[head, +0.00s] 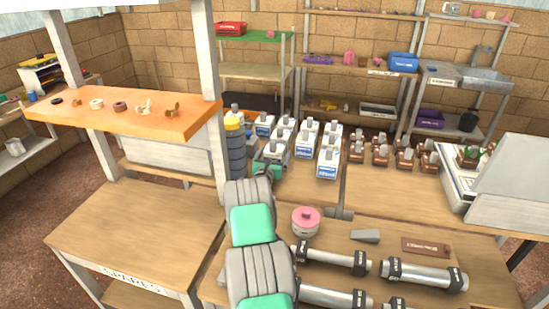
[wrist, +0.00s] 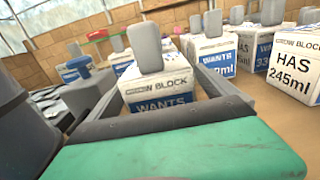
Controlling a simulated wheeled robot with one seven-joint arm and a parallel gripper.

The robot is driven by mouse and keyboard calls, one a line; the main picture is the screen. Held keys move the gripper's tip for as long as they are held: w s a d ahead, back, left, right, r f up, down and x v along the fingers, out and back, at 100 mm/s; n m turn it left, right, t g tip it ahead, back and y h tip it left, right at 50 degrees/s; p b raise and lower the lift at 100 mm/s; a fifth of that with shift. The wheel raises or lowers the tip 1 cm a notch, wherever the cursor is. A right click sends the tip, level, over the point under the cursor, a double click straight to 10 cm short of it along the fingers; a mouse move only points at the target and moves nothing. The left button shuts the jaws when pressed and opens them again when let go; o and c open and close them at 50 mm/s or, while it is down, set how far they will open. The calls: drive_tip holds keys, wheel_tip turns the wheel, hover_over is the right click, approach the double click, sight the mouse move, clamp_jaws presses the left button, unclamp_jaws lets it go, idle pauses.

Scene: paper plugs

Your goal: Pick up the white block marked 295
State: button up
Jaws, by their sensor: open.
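My gripper (wrist: 160,84) is open, its two grey fingers pointing forward on either side of a white block (wrist: 165,102) with a grey knob on top. This block's blue label reads "WANTS"; the number below is hidden by my gripper, so I cannot tell if it is 295. In the head view my gripper (head: 270,157) is at the near left of the group of white blocks (head: 328,162). To the right in the wrist view, one block (wrist: 295,70) reads "HAS 245ml" and another (wrist: 213,55) reads "WANTS" with a partly legible number. I cannot read 295 anywhere.
A dark ribbed column (head: 235,150) stands left of my gripper. Brown knobbed pieces (head: 380,152) are to the right. A pink round tin (head: 306,221) and grey cylinders (head: 335,258) lie nearer on the bench.

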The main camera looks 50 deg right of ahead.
drive_tip(key=c, duration=1.9)
drive_tip(key=shift+r, duration=0.1)
